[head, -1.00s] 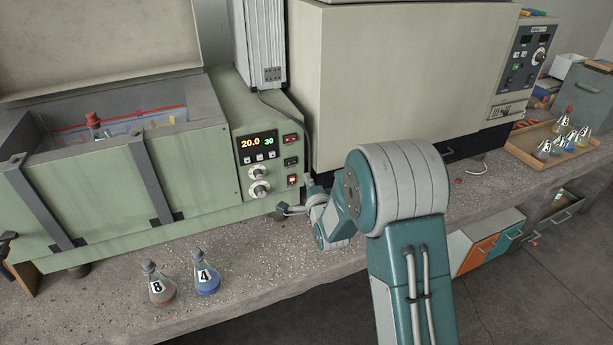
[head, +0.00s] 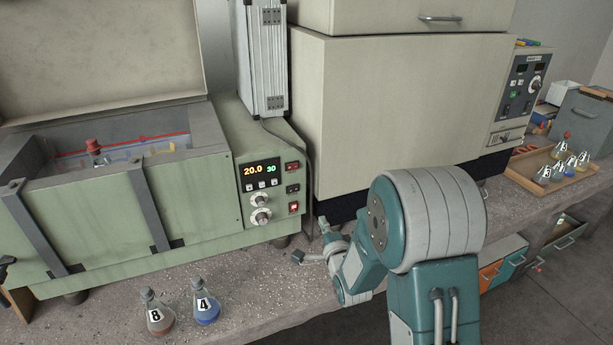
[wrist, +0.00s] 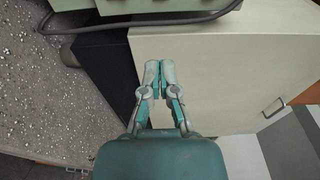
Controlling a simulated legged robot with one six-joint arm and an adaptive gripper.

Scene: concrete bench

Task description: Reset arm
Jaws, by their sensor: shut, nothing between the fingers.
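My gripper (wrist: 159,72) is shut and empty in the wrist view, its two fingertips together in front of the cream cabinet front. In the head view my gripper (head: 297,257) is small, held out to the left of my arm, near the bench top (head: 255,290) and in front of the green water bath (head: 195,200). My arm's large joint hides part of the bench and the cabinet's lower right.
Flask 8 (head: 157,316) and flask 4 (head: 206,308) stand at the bench's front left. An open bath holds a red-capped flask (head: 94,150). A cream cabinet (head: 400,110) stands behind my arm. A wooden tray (head: 520,170) with several flasks lies at the right.

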